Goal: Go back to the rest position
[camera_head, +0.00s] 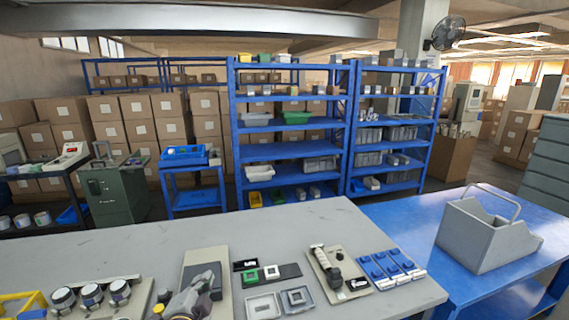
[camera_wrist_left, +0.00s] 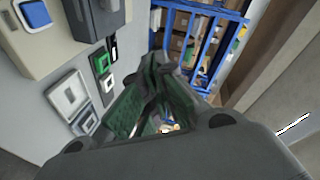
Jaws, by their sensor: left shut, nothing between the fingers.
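My left gripper (camera_head: 205,283) is low over the front of the grey worktable (camera_head: 140,247), in front of a pale panel with a dark top (camera_head: 203,257). Its fingers show close up in the left wrist view (camera_wrist_left: 158,90), with green pads brought together and nothing between them. My right gripper is not in view.
Right of my left gripper are a dark strip with green and white frames (camera_head: 249,277), grey square trays (camera_head: 262,306), a beige board (camera_head: 338,285) and blue-topped blocks (camera_head: 390,268). A grey carrier (camera_head: 485,237) stands on the blue table (camera_head: 405,222).

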